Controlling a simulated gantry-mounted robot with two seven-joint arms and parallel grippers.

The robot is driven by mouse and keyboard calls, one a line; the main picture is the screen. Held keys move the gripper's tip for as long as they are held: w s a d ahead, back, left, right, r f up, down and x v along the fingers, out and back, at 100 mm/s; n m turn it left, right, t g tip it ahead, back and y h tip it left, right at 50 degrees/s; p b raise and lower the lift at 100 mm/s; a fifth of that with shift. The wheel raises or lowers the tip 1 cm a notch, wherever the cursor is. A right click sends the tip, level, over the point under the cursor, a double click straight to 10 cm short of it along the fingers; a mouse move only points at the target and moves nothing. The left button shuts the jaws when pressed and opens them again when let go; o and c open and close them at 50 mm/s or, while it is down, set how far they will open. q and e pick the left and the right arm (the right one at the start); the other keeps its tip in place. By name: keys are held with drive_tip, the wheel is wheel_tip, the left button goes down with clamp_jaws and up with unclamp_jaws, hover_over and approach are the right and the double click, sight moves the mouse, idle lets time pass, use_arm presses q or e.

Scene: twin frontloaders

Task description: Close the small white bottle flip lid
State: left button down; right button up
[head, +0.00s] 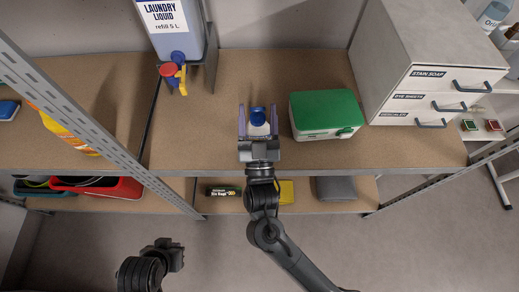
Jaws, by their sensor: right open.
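The small white bottle (258,129) stands on the upper wooden shelf, with a blue top (257,115). It is partly hidden behind my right gripper (257,121). My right gripper is open, with one finger on each side of the bottle. I cannot tell whether the fingers touch it, or whether the flip lid is up or down. My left gripper (168,252) is low in the picture, over the floor and away from the shelf. I cannot make out whether its jaws are open or shut.
A green-lidded white box (325,114) stands close to the right of the bottle. A laundry liquid container (172,30) with a red and yellow tap is at the back left. A drawer unit (425,75) is at the right. A slanting metal post (100,123) crosses the left side.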

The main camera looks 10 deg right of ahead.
drive_tip(key=s+a, duration=0.1)
drive_tip(key=s, duration=1)
drive_tip(key=shift+s+a, duration=0.2)
drive_tip(key=shift+s, duration=0.15)
drive_tip(key=shift+o, duration=0.4)
